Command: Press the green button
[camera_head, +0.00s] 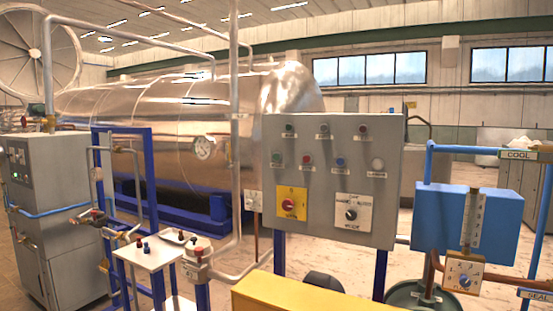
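A grey control panel (334,215) stands upright near the middle of the view, on blue posts. A green button (277,157) is at the left end of its lower row. To its right in that row are a red button (307,159), a blue button (340,162) and a white one (378,164). Another greenish round element (290,128) sits at the left of the upper row, with two reddish ones to its right; I cannot tell whether these are lamps or buttons. Neither of my grippers is in view, and nothing covers the green button.
A yellow box-like surface (300,296) lies below the panel. A red knob on a yellow plate (289,204) and a black selector (351,214) are low on the panel. A vertical pipe (234,120) stands left of it, a blue gauge unit (450,218) right. A large metal tank (150,125) is behind.

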